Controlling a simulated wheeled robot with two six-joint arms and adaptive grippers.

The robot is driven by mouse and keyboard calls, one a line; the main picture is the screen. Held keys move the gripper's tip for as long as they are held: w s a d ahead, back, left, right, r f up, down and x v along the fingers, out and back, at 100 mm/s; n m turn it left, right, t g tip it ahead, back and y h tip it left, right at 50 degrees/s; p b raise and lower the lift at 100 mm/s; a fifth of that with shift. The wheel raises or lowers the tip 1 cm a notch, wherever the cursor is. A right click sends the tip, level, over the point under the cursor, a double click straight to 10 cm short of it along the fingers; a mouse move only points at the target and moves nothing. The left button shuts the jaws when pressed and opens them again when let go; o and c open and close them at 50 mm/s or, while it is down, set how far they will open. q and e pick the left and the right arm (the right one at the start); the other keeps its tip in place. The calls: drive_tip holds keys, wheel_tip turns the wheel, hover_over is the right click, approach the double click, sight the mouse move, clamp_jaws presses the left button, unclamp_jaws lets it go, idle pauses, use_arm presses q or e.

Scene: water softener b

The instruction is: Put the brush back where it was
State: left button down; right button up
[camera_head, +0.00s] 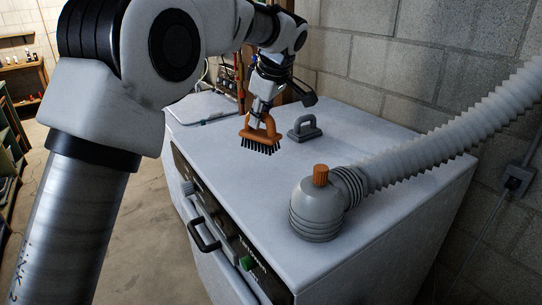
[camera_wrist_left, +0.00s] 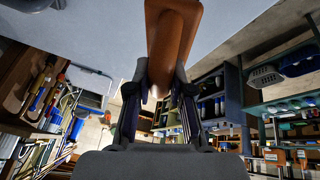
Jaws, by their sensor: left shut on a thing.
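An orange-brown brush (camera_head: 262,136) with dark bristles is held by my left gripper (camera_head: 262,112) in the head view. Its bristles point down at the pale top of the cabinet (camera_head: 215,160); whether they touch it I cannot tell. In the left wrist view the brush's brown body (camera_wrist_left: 172,40) sits at the top middle, and my left gripper (camera_wrist_left: 160,95) is shut on it. A grey block with a handle (camera_head: 305,128) stands on the cabinet top, just right of the brush. My right gripper does not show.
A grey canister (camera_head: 318,208) with an orange cap and a ribbed hose (camera_head: 450,125) stands at the front right of the top. A block wall (camera_head: 420,60) runs behind. The middle of the top is clear. A black handle (camera_head: 203,236) sticks out at the front.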

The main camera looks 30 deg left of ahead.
sight(256, 149)
use_arm(q)
drive_tip(key=f, duration=0.2)
drive_tip(key=s+f+p, duration=0.1)
drive_tip(key=f, duration=0.2)
drive_tip(key=s+f, duration=0.1)
drive_tip(key=f, duration=0.2)
drive_tip(key=shift+s+r, duration=0.2)
drive_tip(key=shift+s, duration=0.1)
drive_tip(key=shift+s+a, duration=0.1)
drive_tip(key=shift+s, duration=0.3)
drive_tip(key=c, duration=1.2)
unclamp_jaws()
drive_tip(key=shift+w+f, duration=0.1)
drive_tip(key=shift+w, duration=0.05)
drive_tip(key=shift+c, duration=0.2)
drive_tip(key=shift+o, duration=1)
drive_tip(key=shift+w+f, duration=0.1)
drive_tip(key=shift+w, duration=0.2)
drive_tip(key=b+v, duration=0.1)
drive_tip(key=v, duration=1.1)
drive_tip(key=shift+s+r+b, duration=0.3)
drive_tip(key=shift+r, duration=0.05)
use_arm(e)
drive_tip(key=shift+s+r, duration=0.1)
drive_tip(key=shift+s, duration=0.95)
